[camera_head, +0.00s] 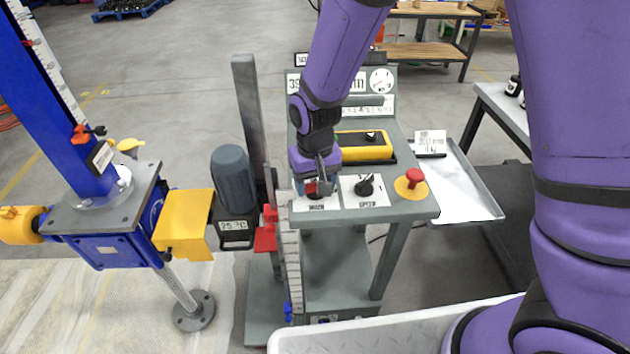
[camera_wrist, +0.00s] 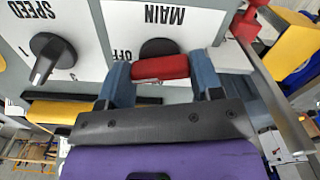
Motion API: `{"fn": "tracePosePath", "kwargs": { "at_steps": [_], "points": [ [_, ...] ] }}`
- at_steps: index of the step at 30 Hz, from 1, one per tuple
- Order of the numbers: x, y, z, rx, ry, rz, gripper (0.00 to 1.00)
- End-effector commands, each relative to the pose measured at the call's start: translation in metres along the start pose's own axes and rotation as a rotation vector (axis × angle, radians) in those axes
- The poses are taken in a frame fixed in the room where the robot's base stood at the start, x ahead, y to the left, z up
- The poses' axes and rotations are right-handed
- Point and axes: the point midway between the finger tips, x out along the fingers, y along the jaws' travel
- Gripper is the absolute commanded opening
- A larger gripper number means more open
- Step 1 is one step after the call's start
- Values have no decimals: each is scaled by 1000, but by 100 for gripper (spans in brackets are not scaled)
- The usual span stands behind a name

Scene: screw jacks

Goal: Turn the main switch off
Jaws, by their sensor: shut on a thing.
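The main switch has a red handle (camera_wrist: 160,67) on a dark round base, above a white plate (camera_wrist: 152,22) marked MAIN and OFF, upside down in the wrist view. My gripper (camera_wrist: 158,78) is shut on this red handle, with one blue finger at each side of it. In the head view my gripper (camera_head: 320,187) reaches down onto the left of the console top, and a bit of the red handle (camera_head: 311,188) shows beside the fingers. The handle lies across the wrist view; which marking it points to cannot be told.
To the right of the main switch on the console (camera_head: 408,204) are a black SPEED knob (camera_head: 365,186) and a red emergency button (camera_head: 414,176) on a yellow base. A yellow-and-black box (camera_head: 362,147) lies behind. A blue screw jack (camera_head: 105,225) and grey motor (camera_head: 234,180) stand left.

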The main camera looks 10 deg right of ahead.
Motion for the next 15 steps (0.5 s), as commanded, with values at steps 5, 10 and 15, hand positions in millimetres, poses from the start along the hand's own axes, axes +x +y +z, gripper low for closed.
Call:
{"fn": "tracePosePath", "kwargs": {
  "at_steps": [5, 10, 15],
  "points": [
    [0, 0, -1, 123, 2, 0, 36],
    [0, 0, -1, 208, 2, 0, 36],
    [0, 0, -1, 259, 2, 0, 36]
  ]
}}
